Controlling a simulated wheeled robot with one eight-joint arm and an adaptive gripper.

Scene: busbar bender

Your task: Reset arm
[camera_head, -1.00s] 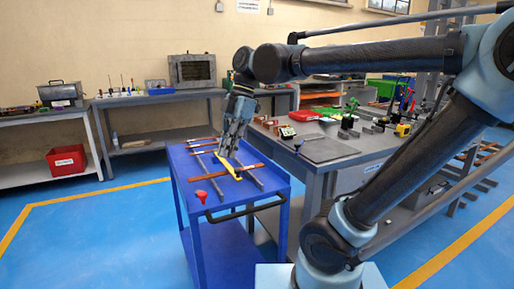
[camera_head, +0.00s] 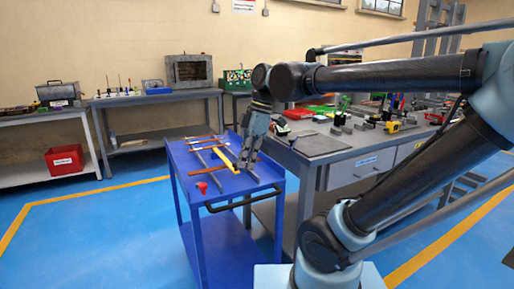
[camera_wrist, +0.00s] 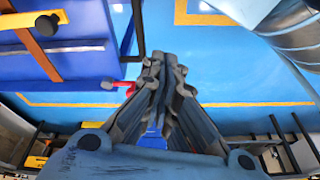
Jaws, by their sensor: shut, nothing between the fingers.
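My gripper (camera_head: 243,164) hangs pointing down at the right side of the blue cart (camera_head: 232,262) in the head view. Its fingers are closed together with nothing between them. In the wrist view my gripper (camera_wrist: 165,62) shows as closed fingers over blue floor, beside the cart, whose corner is at upper left. My upper arm and forearm reach in from the right of the head view.
On the cart lie a yellow tool (camera_head: 226,160), copper bars, grey rods and a red-knobbed item (camera_head: 202,187). A grey workbench (camera_head: 330,175) with several tools stands close on the right. A red bin (camera_head: 65,160) sits on a left shelf.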

